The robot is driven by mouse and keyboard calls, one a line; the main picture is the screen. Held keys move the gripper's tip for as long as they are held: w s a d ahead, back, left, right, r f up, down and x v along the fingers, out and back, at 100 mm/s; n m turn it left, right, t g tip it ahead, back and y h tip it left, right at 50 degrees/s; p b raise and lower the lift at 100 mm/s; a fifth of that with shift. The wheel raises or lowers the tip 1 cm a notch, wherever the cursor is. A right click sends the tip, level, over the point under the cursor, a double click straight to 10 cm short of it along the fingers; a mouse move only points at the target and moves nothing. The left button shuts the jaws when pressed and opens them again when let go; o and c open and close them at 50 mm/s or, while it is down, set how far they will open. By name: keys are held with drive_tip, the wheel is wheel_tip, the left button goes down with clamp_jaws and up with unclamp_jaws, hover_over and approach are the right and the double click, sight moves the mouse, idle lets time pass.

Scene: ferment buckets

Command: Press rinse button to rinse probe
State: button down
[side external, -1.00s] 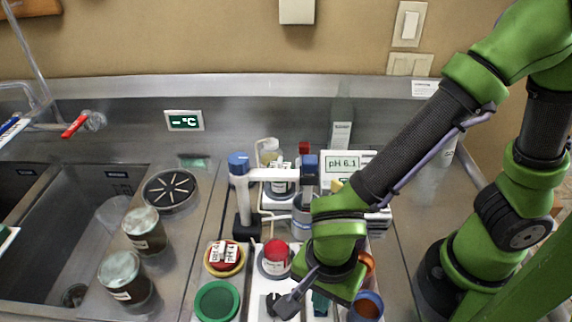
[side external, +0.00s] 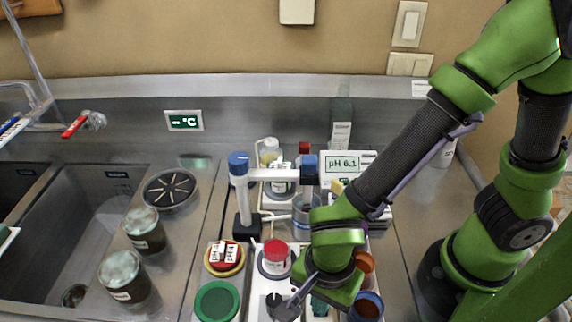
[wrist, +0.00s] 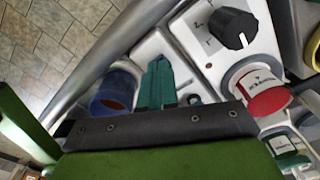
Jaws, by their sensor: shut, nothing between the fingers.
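The probe stand (side external: 243,200) is upright, with a white arm reaching right to a blue-capped probe holder (side external: 309,165) above a clear beaker (side external: 306,213). The pH meter (side external: 345,168) behind it reads pH 6.1. I cannot pick out a rinse button for certain. My gripper (side external: 289,307) is shut and empty, low at the front beside a black knob (side external: 274,300). The knob, with a white pointer line, also shows on a white box in the wrist view (wrist: 232,28).
A red-capped jar (side external: 275,252), a yellow-rimmed jar (side external: 224,257) and a green lid (side external: 216,301) stand left of my gripper. A blue cup (side external: 367,307) is to its right. Two dark jars (side external: 145,230) stand by the sink (side external: 62,235). The counter at right is largely clear.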

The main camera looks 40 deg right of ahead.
drive_tip(key=shift+f, duration=0.25)
drive_tip(key=shift+r, duration=3.05)
